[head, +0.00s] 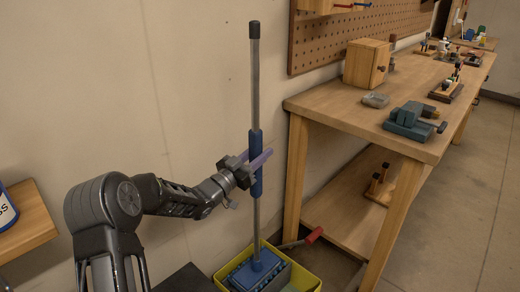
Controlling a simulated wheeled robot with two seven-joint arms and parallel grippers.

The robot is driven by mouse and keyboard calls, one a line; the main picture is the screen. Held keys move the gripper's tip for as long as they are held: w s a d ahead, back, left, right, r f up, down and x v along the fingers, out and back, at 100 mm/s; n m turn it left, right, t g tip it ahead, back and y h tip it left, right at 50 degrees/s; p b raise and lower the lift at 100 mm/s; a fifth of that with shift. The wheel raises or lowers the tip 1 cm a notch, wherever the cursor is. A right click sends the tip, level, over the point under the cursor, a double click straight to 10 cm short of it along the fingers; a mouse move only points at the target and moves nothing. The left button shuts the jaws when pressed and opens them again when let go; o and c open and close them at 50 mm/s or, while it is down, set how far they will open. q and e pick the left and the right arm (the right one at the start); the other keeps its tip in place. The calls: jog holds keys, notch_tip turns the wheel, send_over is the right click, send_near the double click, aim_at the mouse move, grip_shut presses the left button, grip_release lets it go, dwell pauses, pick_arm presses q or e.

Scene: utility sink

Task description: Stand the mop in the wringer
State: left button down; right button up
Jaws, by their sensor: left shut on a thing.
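The mop (255,92) stands upright in the middle of the head view, with a grey pole, a dark cap and a blue grip sleeve. Its blue head (259,268) is at the bottom, in or just over the yellow bucket (313,273). My left gripper (260,160) is shut on the mop at the blue sleeve. A grey part inside the bucket, beside the mop head, may be the wringer (298,277); it is partly cut off by the lower edge. I cannot tell whether the head rests in it. My right gripper is not in view.
A wooden workbench (330,108) stands right of the mop, bearing a vise (408,122) and a wooden box (366,63). A red-handled tool (313,236) lies close to the bucket. A wall is behind the mop. The floor at right (480,180) is clear.

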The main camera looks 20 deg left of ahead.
aim_at(260, 175)
pick_arm(q)
notch_tip(260, 175, down, 7)
jog(key=b, duration=0.5)
jog(key=shift+r, duration=0.15)
jog(key=shift+f+b, duration=0.45)
jog(key=shift+f, duration=0.1)
jog(key=c, duration=1.3)
grip_release()
jog(key=shift+c, duration=0.2)
jog(key=o, duration=0.3)
jog(key=shift+o, duration=0.2)
jog(key=shift+f, duration=0.15)
jog(key=shift+s, duration=0.1)
jog(key=v, duration=0.7)
jog(key=shift+s+p, duration=0.3)
jog(key=shift+p, duration=0.05)
